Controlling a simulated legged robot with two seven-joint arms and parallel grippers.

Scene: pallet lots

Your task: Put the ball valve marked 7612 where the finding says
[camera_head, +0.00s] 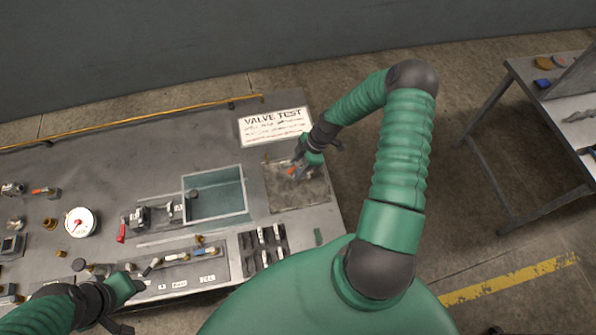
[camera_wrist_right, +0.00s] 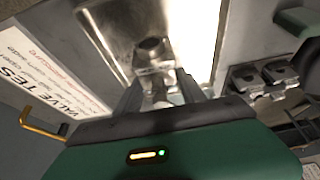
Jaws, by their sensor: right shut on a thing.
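My right gripper (camera_head: 303,158) is over the bare metal plate (camera_head: 312,196) at the right end of the bench. It is shut on a ball valve, whose orange handle (camera_head: 292,170) shows beside the fingers. In the right wrist view the grey valve body (camera_wrist_right: 153,62) is between the fingertips (camera_wrist_right: 160,88), over the shiny plate. I cannot read its marking or tell if it touches the plate. The VALVE TEST sheet (camera_head: 273,126) lies behind the plate; its finer text is unreadable. My left gripper (camera_head: 140,285) is low at the bench front; its jaws are unclear.
A water tank (camera_head: 242,181) stands left of the plate. A clamp fixture with a red handle (camera_head: 122,233), a gauge (camera_head: 80,222) and a slotted black rack (camera_head: 263,247) are on the bench. A yellow rail (camera_head: 130,121) runs along the back. Another table (camera_head: 548,96) stands right.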

